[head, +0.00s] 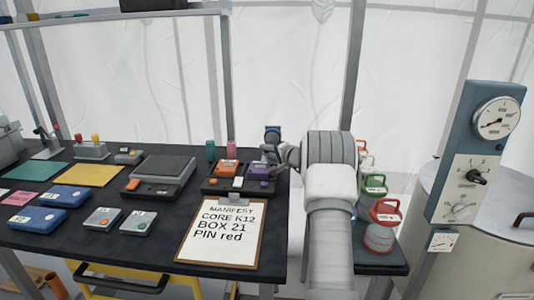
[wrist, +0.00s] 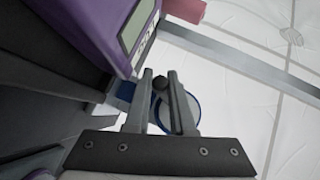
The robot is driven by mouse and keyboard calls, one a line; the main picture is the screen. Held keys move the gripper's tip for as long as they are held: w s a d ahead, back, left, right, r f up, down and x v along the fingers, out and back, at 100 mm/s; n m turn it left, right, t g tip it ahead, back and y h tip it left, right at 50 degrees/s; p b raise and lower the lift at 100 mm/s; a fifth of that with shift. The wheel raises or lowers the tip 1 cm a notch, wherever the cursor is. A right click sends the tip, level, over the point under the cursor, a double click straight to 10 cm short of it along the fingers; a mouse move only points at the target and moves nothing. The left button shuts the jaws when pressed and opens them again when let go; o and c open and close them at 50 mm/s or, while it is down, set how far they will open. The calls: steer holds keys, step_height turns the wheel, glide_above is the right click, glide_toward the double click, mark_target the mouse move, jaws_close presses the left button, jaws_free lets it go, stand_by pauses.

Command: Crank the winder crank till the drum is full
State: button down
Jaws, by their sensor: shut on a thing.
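The winder (head: 272,133) shows as a small blue and dark shape at the back edge of the black table, mostly hidden behind my gripper (head: 270,153). In the wrist view my gripper (wrist: 160,78) is shut on a dark round knob, the winder crank's grip (wrist: 160,84). A pale disc with a blue rim (wrist: 197,110), apparently part of the winder, shows behind the right finger. The fingers hide much of it. I cannot tell how full the drum is.
A purple device (head: 261,172) with a small screen sits close beside my gripper. Pink (head: 231,149) and green cylinders stand near it. A manifest clipboard (head: 222,232) lies in front. Red-handled (head: 384,212) and green-handled weights stand right of my arm. A gauge panel (head: 470,150) is farther right.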

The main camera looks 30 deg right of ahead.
mark_target(267, 136)
steer(key=shift+w+a+f+m+t+b, duration=0.2)
steer(key=shift+m+t+b, duration=0.35)
steer(key=shift+b, duration=1.65)
steer(key=r+b, duration=0.1)
steer(key=b, duration=0.1)
steer(key=shift+a+m+t+y+b, duration=0.1)
steer(key=shift+m+t+y+b, duration=0.2)
steer(key=shift+m+t+y, duration=0.1)
steer(key=c, duration=0.8)
jaws_free()
steer(key=shift+o, duration=0.2)
steer(key=shift+r, duration=0.3)
steer(key=r, duration=0.1)
steer(key=r+p, duration=0.1)
steer(key=r, duration=0.2)
steer(key=shift+s+d+r+p, duration=0.2)
steer(key=shift+s+d+p, duration=0.05)
steer(key=shift+d+p, duration=0.1)
steer(key=s+d+r+p, duration=0.2)
steer(key=s+d+r, duration=0.3)
steer(key=s, duration=0.4)
steer(key=shift+d+r, duration=0.35)
steer(key=shift+r, duration=0.15)
